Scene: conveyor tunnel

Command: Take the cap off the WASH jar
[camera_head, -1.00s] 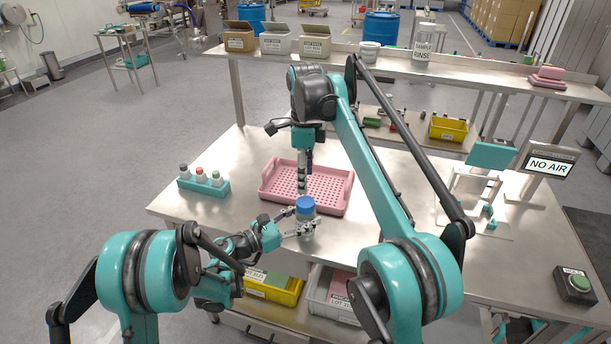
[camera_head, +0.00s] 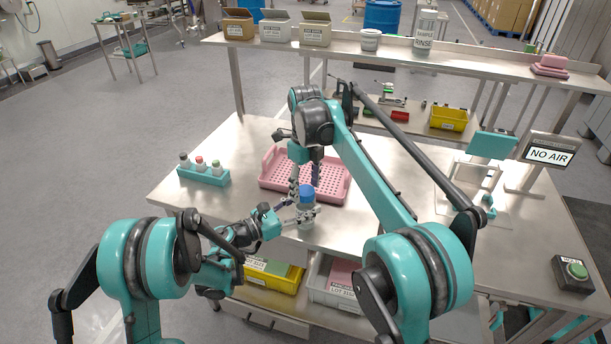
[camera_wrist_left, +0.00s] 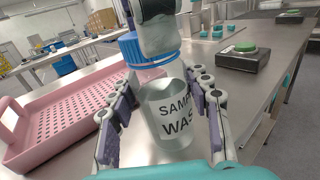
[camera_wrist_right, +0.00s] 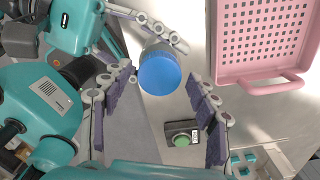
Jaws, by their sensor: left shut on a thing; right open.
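The WASH jar (camera_wrist_left: 170,118) is a clear jar with its blue cap (camera_head: 307,192) on top. It stands upright near the front edge of the table, in front of the pink tray. My left gripper (camera_head: 297,217) is shut around the jar's body; in the left wrist view its fingers (camera_wrist_left: 165,122) lie on both sides of the jar. My right gripper (camera_wrist_right: 160,100) is open and empty above the jar. In the right wrist view the blue cap (camera_wrist_right: 160,72) shows beyond and between its spread fingers, apart from them.
The pink perforated tray (camera_head: 333,203) lies just behind the jar. A teal rack (camera_head: 205,177) with several small bottles stands at the left. A NO AIR sign (camera_head: 550,153) and a green-button box (camera_head: 573,273) are at the right. A raised shelf (camera_head: 470,62) runs along the back.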

